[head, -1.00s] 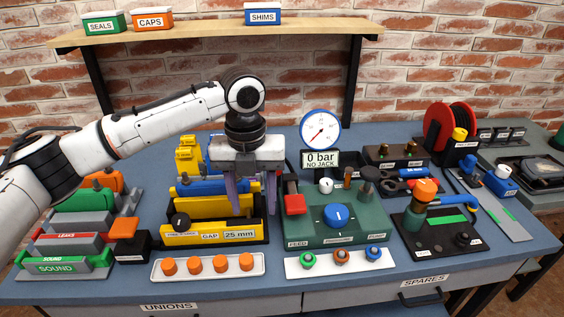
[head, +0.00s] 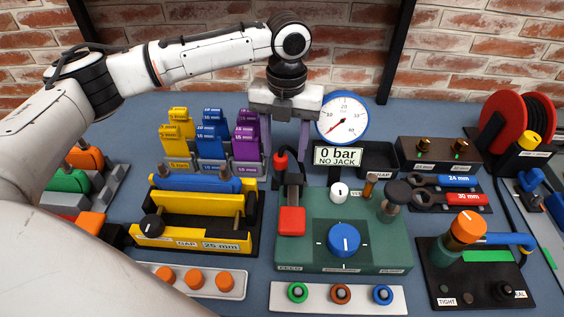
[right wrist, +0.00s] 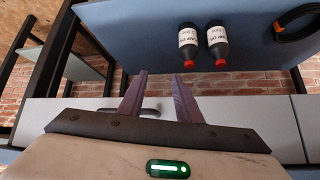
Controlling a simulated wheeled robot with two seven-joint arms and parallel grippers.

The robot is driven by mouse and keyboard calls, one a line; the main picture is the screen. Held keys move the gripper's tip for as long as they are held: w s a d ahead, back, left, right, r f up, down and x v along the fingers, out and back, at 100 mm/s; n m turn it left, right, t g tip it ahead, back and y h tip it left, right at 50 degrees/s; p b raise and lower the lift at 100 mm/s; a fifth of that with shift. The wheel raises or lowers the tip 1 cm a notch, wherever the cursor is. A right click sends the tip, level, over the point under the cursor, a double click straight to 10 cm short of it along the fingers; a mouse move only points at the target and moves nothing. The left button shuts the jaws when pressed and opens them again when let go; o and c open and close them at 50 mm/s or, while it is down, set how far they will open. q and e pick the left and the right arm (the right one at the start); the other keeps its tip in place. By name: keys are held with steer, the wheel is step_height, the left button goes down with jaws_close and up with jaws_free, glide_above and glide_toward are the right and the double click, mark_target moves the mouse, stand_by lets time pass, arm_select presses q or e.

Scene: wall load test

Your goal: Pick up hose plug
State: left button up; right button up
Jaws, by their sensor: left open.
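No part is legibly marked as the hose plug, so I cannot tell for certain which one it is. A small red-topped black piece (head: 281,162) stands at the back left of the green pump unit (head: 310,262), in front of the gauge stand. My left gripper (head: 285,150) points down with its purple fingers apart, and the red-topped piece appears between them in the picture. I cannot tell whether they touch it or are behind it. My right gripper (right wrist: 160,75) is open and empty in the right wrist view, with its fingers pointing toward the bench front.
Purple blocks (head: 246,140) stand close left. A red hose reel (head: 517,120) is at the far right. Two black bottles (right wrist: 190,42) show in the right wrist view.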

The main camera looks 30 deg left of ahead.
mark_target(281, 157)
arm_select(q)
steer(key=f, duration=0.5)
steer(key=shift+s+a, duration=0.35)
steer(key=shift+f, duration=0.35)
steer(key=shift+c, duration=0.3)
steer(key=c, duration=1.1)
